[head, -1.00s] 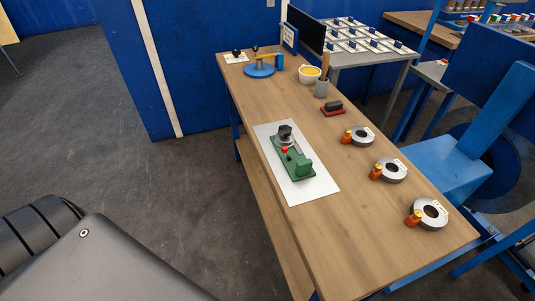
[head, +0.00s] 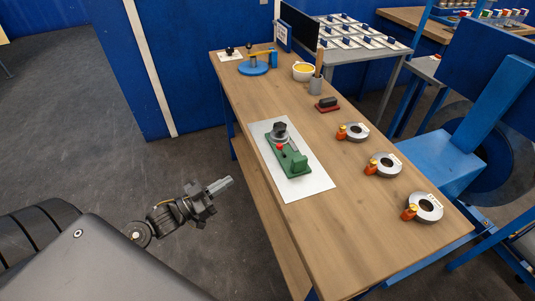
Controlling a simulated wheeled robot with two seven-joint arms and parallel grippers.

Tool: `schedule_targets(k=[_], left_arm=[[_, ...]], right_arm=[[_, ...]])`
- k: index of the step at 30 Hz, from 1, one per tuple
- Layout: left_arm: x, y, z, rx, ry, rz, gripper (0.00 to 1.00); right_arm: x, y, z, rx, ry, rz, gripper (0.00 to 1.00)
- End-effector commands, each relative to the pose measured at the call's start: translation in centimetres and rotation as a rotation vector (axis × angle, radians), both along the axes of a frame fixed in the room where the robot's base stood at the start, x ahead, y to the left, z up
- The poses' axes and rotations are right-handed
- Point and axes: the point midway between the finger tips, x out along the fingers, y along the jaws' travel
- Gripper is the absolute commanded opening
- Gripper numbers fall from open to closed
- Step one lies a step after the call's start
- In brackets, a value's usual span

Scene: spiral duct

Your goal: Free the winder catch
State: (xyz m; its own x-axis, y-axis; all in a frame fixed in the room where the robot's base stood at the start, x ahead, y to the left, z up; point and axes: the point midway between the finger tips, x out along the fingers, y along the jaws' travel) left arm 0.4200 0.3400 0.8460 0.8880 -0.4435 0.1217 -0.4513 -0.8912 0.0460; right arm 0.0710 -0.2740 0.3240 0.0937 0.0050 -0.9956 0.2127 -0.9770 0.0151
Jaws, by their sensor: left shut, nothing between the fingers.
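A green winder (head: 290,160) with a black and grey top part and a small red knob (head: 280,147) sits on a white sheet (head: 310,187) on the wooden bench. Which part is the catch is too small to tell. My left gripper (head: 228,181) is in the air over the floor, left of the bench's near long edge. It is shut and empty, pointing right toward the winder, and apart from it. My right gripper is not in view.
Three grey rings with orange parts (head: 425,208) stand along the bench's right side. A red and black block (head: 326,104), a grey cup (head: 316,86), a yellow-filled bowl (head: 304,71) and a blue turntable (head: 253,68) stand farther back. Bare wood (head: 345,230) lies in front.

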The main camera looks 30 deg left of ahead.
Motion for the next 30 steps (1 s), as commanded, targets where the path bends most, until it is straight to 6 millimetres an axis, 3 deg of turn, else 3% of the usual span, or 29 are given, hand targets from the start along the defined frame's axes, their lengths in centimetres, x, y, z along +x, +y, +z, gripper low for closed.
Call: schedule_targets(k=[1, 5, 17, 23, 30], left_arm=[[-0.3, -0.6, 1.6, -0.010, -0.029, -0.030, 0.00], [-0.7, -1.4, 3.6, -0.027, -0.065, -0.068, 0.00], [-0.4, -1.6, 3.8, -0.028, -0.068, -0.069, 0.00], [1.7, -2.8, 4.5, -0.028, -0.070, -0.068, 0.00], [6.0, -5.3, 5.6, -0.028, -0.070, -0.067, 0.00]], right_arm=[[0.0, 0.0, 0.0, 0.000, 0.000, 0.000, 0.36], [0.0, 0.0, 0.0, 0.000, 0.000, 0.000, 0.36], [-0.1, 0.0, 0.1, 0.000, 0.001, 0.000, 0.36], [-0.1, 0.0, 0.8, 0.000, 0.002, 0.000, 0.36], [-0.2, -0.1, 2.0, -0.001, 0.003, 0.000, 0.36]])
